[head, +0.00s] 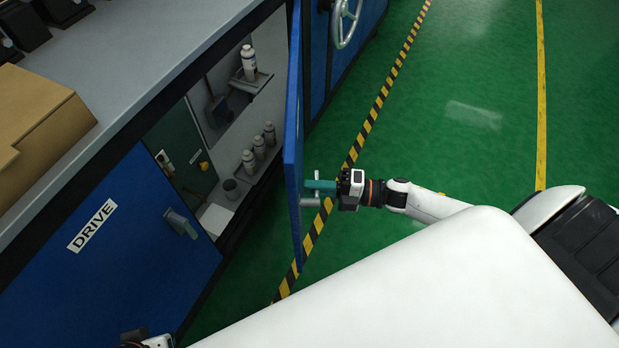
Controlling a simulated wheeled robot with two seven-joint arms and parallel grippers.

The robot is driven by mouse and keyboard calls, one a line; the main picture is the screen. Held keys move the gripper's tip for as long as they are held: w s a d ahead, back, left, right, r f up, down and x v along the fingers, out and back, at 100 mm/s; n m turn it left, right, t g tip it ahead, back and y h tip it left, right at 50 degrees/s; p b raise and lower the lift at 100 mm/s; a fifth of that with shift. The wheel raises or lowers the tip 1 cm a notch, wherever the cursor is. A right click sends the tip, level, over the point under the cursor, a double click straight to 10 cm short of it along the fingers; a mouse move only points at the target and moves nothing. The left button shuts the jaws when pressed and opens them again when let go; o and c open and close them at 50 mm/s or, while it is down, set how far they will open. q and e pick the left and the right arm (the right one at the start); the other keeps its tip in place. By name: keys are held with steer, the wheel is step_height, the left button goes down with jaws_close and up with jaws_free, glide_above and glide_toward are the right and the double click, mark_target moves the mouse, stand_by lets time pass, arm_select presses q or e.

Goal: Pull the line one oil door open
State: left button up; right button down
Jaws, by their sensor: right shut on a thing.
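The oil door (292,145) is a blue panel that stands swung open, seen nearly edge-on. Behind it the cabinet interior shows, with white bottles (259,148) on shelves. My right gripper (330,187) is at the door's outer face, shut on the door handle (312,201), which is mostly hidden by the fingers. My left gripper (150,341) shows only as a small part at the bottom edge, in front of the drive door; its fingers cannot be made out.
A closed blue door labelled DRIVE (120,250) is left of the opening. A cardboard box (40,125) sits on the grey top. A handwheel (346,22) is beyond the open door. Green floor with a striped line (372,115) is free to the right.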

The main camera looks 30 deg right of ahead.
steer(key=c, duration=1.4)
jaws_free()
